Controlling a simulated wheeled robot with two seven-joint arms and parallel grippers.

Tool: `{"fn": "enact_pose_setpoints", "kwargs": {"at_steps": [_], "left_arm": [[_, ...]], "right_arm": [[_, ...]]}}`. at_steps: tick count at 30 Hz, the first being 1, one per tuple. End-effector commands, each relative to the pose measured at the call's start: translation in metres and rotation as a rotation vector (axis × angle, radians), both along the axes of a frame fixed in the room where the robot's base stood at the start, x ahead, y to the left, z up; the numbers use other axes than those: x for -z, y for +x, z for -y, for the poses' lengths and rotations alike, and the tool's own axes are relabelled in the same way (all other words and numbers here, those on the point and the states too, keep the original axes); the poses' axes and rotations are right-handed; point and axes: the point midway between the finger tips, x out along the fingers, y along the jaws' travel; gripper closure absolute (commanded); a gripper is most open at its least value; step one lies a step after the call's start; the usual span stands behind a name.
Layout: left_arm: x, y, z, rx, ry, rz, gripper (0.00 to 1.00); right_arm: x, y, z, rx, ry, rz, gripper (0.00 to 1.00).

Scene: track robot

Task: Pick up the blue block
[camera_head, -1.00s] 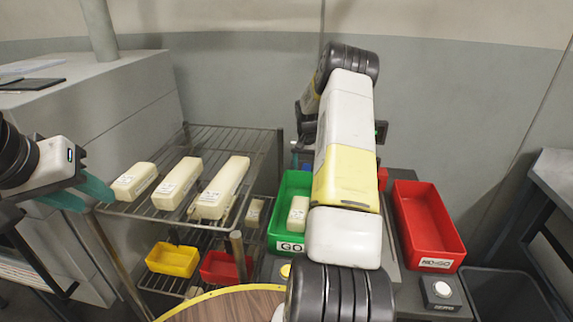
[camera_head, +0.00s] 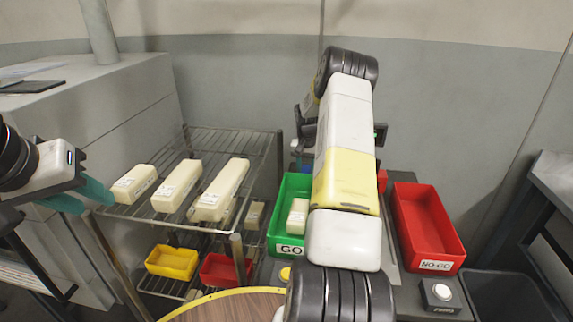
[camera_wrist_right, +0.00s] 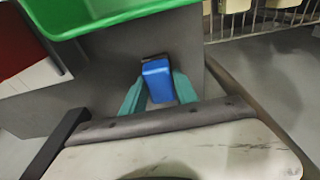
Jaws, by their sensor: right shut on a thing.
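The blue block (camera_wrist_right: 157,80) shows in the right wrist view between the teal fingers of my right gripper (camera_wrist_right: 158,92). The right gripper is shut on it, with a finger against each side. A dark grey surface lies behind the block, and I cannot tell whether they touch. In the head view my right arm hides most of that gripper and the block. My left gripper (camera_head: 80,196) is at the left of the head view, by the wire rack's near left corner. Its teal fingers are apart, with nothing between them.
A wire rack (camera_head: 232,142) holds several cream boxes, with yellow (camera_head: 172,262) and red (camera_head: 222,270) bins below. A green bin (camera_head: 283,222) marked GO holds a cream box. A red bin (camera_head: 428,225) stands right of my arm, near a push button (camera_head: 441,293).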

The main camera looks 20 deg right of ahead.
Motion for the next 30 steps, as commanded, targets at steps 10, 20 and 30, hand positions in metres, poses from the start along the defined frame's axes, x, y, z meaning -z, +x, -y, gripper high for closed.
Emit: {"fn": "enact_pose_setpoints", "kwargs": {"at_steps": [10,20,30], "left_arm": [[0.0,0.0,0.0,0.0,0.0,0.0,0.64],[0.0,0.0,0.0,0.0,0.0,0.0,0.64],[0.0,0.0,0.0,0.0,0.0,0.0,0.64]], "right_arm": [[-0.052,0.001,0.0,0.0,-0.002,0.003,1.0],[-0.126,0.001,0.0,0.0,-0.002,0.006,1.0],[-0.214,0.001,0.0,0.001,-0.002,0.005,1.0]]}}
